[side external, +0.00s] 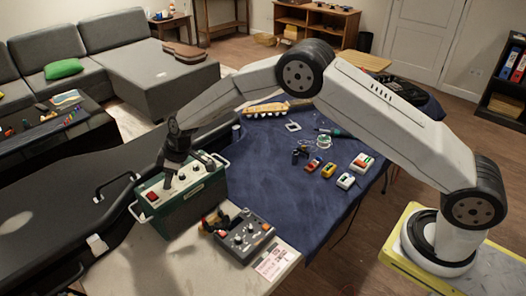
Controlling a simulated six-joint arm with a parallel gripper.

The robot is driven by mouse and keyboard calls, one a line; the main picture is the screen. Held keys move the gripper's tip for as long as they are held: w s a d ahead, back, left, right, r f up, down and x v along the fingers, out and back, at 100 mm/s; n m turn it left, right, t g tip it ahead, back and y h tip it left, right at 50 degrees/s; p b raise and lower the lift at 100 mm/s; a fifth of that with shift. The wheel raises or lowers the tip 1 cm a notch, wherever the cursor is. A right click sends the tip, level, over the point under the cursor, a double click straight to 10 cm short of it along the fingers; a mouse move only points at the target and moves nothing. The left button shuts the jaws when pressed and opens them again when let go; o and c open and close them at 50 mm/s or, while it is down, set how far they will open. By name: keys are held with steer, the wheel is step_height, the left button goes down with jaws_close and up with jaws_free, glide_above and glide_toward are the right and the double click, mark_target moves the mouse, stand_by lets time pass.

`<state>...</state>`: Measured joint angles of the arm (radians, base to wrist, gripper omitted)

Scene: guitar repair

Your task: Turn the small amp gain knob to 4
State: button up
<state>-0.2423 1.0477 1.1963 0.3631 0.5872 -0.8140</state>
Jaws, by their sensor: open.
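A small green amp (190,205) with a pale top panel and white side handles stands at the left front of the table. Its panel carries a red switch (151,196) and several small knobs (194,170). My gripper (172,172) points down at the panel's back-left part, among the knobs. It is open, but its fingers are dark and small here. I cannot tell whether they touch or surround a knob. The knobs' markings are too small to read, and my gripper hides part of the panel.
A grey box with knobs (245,237) stands right of the amp, with a printed card (273,263) in front. The cloth's middle is clear.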

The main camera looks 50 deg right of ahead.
steer(key=shift+x, duration=0.8)
jaws_close()
steer(key=shift+m, duration=0.6)
steer(key=shift+a+m+t+h, duration=0.1)
steer(key=shift+m+t+h, duration=0.3)
steer(key=shift+m, duration=0.65)
steer(key=shift+a+m+t+h, duration=0.15)
steer(key=shift+m+h, duration=0.35)
steer(key=shift+m, duration=0.85)
jaws_free()
steer(key=shift+s, duration=0.1)
